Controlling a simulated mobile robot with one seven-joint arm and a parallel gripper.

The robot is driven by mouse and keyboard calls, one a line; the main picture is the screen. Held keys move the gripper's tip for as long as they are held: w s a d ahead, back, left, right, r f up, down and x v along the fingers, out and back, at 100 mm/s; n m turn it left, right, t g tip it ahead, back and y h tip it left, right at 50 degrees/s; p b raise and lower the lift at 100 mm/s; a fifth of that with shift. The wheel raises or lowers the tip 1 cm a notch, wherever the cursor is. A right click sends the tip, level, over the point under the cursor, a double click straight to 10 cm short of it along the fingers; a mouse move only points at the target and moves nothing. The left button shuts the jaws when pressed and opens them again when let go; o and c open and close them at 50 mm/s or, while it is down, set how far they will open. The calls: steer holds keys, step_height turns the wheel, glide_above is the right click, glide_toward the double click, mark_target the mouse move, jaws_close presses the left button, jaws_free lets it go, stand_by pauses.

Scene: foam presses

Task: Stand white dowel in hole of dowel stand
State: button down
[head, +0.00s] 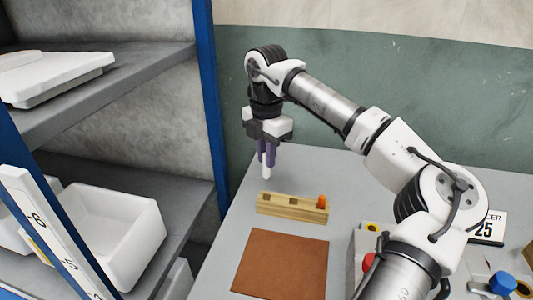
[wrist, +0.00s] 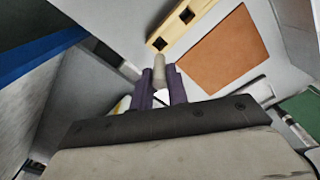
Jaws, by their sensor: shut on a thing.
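My gripper (head: 267,158) has purple fingers and is shut on the white dowel (head: 266,172), which hangs upright below the fingertips. In the wrist view the dowel (wrist: 159,70) sticks out between the purple fingers (wrist: 160,82). The wooden dowel stand (head: 292,209) lies on the table, in front of and to the right of the dowel in the head view. It has dark square holes in its top and an orange peg (head: 322,201) at its right end. The dowel is apart from the stand. The stand (wrist: 174,28) also shows at the top of the wrist view.
A brown mat (head: 280,263) lies on the table in front of the stand. A box with red and yellow buttons (head: 368,262) and a calendar (head: 488,228) are at the right. A shelf with white bins (head: 110,225) and a blue post (head: 208,100) stands at the left.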

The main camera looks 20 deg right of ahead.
mark_target(266, 177)
steer(key=shift+f+b, duration=1.85)
steer(key=shift+f, duration=0.85)
steer(key=shift+f+b, duration=2.15)
steer(key=shift+f, duration=0.4)
steer(key=c, duration=1.3)
jaws_free()
steer(key=shift+r, duration=0.1)
step_height(266, 177, up, 14)
steer(key=shift+f, duration=0.15)
